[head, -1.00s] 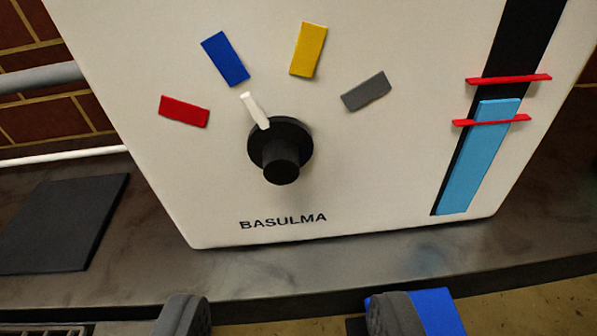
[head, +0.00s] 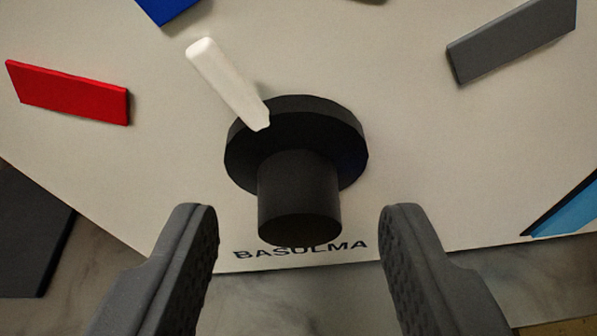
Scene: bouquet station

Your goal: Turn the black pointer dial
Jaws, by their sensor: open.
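The black dial (head: 300,195) sticks out from the white panel, with a round base and a narrower knob. Its white pointer (head: 227,83) points up and left, towards the blue mark (head: 166,8), which is cut off by the top edge. My gripper (head: 299,222) is open, with one grey finger on each side of the knob. There is a gap between each finger and the knob, and neither appears to touch it.
A red mark (head: 68,92) is on the panel at left and a grey mark (head: 512,38) at upper right. The lettering BASULMA is partly covered by the knob. A dark flat pad (head: 30,235) lies at lower left. Part of a light blue bar (head: 575,213) shows at right.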

